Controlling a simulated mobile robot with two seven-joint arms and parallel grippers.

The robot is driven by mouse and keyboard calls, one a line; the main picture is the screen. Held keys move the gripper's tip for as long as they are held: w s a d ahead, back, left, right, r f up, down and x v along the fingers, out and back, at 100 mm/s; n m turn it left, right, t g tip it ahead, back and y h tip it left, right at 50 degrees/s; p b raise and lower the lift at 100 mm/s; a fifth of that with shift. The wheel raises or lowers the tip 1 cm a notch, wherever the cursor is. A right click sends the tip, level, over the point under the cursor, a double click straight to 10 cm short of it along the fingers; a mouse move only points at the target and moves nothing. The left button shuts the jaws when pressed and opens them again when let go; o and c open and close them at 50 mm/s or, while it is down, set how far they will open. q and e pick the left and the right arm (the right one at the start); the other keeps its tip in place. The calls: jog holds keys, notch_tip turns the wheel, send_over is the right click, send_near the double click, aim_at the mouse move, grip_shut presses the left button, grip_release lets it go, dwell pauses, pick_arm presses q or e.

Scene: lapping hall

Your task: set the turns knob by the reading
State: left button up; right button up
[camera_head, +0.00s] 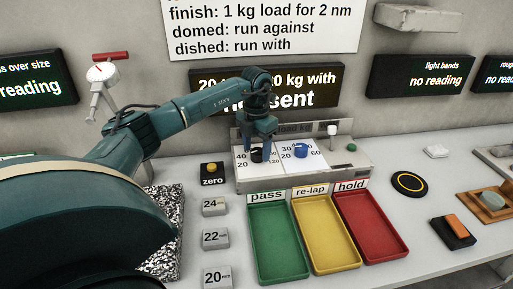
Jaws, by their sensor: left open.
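A control box (347,178) at the back of the bench carries two dials on white plates. The left one has a dark knob (257,156) with numbers such as 40, 20 and 120 around it. The right one has a blue knob (301,151) with 30, 20 and 60. The header reads "load kg" in part; my arm hides the rest, so I cannot tell which knob is for turns. My left gripper (260,146) points down at the dark knob with its jaws open. Whether it touches the knob is unclear. My right gripper is out of view.
A black display (328,86) behind my arm shows "20 kg with" and "sent", partly covered. The light bands display (420,76) says no reading. Green (278,276), yellow (337,264) and red (382,252) trays stand in front. A zero button (212,171) sits left of the box.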

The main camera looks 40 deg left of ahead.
pick_arm(q)
jog(key=shift+f, duration=0.2)
jog(key=c, duration=1)
